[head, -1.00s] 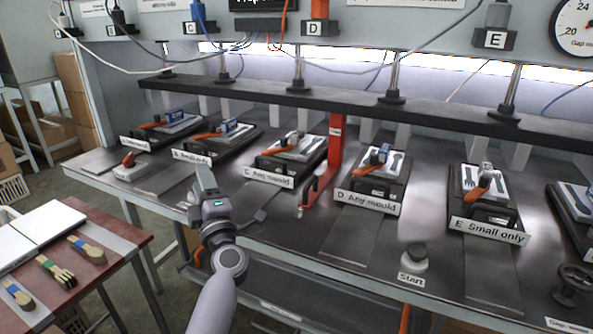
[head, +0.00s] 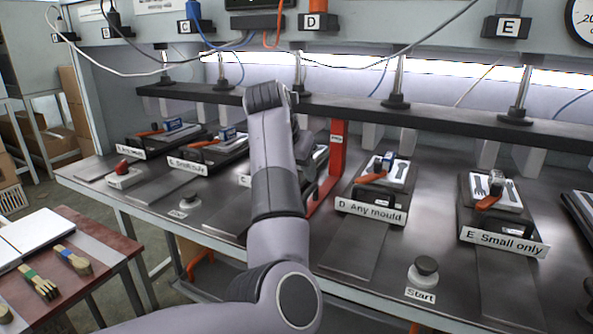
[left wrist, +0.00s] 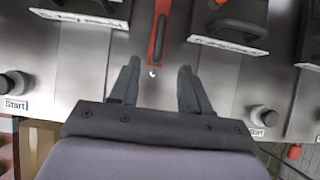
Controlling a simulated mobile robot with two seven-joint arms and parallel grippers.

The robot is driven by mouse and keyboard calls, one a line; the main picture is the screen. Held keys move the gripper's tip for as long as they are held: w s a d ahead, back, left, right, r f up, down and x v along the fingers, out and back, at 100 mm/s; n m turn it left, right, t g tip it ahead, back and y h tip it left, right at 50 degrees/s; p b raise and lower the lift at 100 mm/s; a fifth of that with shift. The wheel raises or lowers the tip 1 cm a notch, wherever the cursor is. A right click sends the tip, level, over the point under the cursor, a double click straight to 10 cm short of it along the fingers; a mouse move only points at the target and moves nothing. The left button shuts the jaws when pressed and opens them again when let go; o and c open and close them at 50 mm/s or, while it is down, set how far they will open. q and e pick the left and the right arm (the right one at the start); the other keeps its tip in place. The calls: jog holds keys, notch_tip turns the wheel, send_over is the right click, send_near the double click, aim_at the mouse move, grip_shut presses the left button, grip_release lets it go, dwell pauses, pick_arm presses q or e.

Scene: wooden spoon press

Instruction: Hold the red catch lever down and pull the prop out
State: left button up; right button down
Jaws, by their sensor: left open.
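A red upright post (head: 337,150) with a small white label stands under the dark beam near the middle of the press bench. It looks like the prop. A red lever-like part at its foot is partly hidden by my left arm. In the left wrist view a red bar with a dark slot (left wrist: 158,35) lies just beyond my left gripper (left wrist: 156,82), roughly between its fingertips. I cannot tell if it is the catch lever or the prop. The left gripper is open and empty. In the head view it is mostly hidden behind my arm. My right gripper is not in view.
Press stations stand on both sides, including the "D Any mould" station (head: 371,210) and the "E Small only" station (head: 503,242). A start button (head: 424,272) sits at the front. The dark beam (head: 430,112) crosses behind. A side table (head: 105,262) holds wooden brushes.

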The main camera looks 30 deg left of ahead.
aim_at(307, 191)
pick_arm(q)
jog(key=b+x, duration=0.3)
jog(key=x, duration=0.5)
jog(key=shift+w+f, duration=0.1)
jog(key=shift+f, duration=0.25)
jog(key=shift+w+f, duration=0.35)
grip_shut()
dwell(0.6)
dwell(0.3)
